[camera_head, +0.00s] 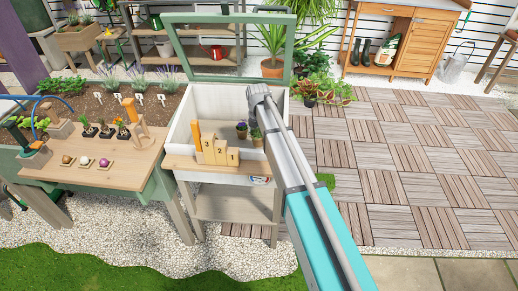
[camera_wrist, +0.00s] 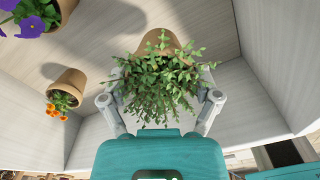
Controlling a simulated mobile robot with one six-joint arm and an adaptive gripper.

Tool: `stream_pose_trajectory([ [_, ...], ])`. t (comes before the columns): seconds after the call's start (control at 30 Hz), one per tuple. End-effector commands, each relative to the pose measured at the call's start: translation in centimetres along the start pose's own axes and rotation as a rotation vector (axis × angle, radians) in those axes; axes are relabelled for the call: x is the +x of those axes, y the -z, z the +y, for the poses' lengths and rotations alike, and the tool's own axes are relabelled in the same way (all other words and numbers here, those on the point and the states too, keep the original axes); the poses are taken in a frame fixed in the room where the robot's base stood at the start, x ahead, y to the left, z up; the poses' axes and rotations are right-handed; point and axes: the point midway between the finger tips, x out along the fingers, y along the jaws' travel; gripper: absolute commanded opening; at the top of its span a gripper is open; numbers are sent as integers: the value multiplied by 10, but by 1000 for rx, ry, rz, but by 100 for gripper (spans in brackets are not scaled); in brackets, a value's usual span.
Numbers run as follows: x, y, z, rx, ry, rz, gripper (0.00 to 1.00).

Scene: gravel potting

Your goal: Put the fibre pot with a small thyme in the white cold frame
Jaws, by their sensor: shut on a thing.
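The fibre pot (camera_wrist: 161,40) with a small leafy green thyme (camera_wrist: 160,82) is between the fingers of my gripper (camera_wrist: 162,92) in the wrist view. My gripper is shut on it, and the leaves hide part of the pot and the fingers. The pot is inside the white cold frame (camera_wrist: 262,95), with its pale walls around it. I cannot tell whether it touches the floor. In the head view the cold frame (camera_head: 182,128) stands open in the middle, and my arm reaches over its right side, hiding much of the grip.
In the wrist view, a purple-flowered pot (camera_wrist: 45,12) and an orange-flowered pot (camera_wrist: 67,88) are to the left. In the head view, numbered wooden steps (camera_head: 218,152) stand at the frame's front edge. The raised green-framed lid (camera_head: 232,77) is behind. A potting table (camera_head: 95,175) is left.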

Motion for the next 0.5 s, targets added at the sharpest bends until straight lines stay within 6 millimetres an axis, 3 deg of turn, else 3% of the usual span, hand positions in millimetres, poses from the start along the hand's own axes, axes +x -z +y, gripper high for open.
stream_pose_trajectory([
  [0.13,14,0,0,0,0,0,23],
  [0.5,15,0,-1,1,0,0,23],
])
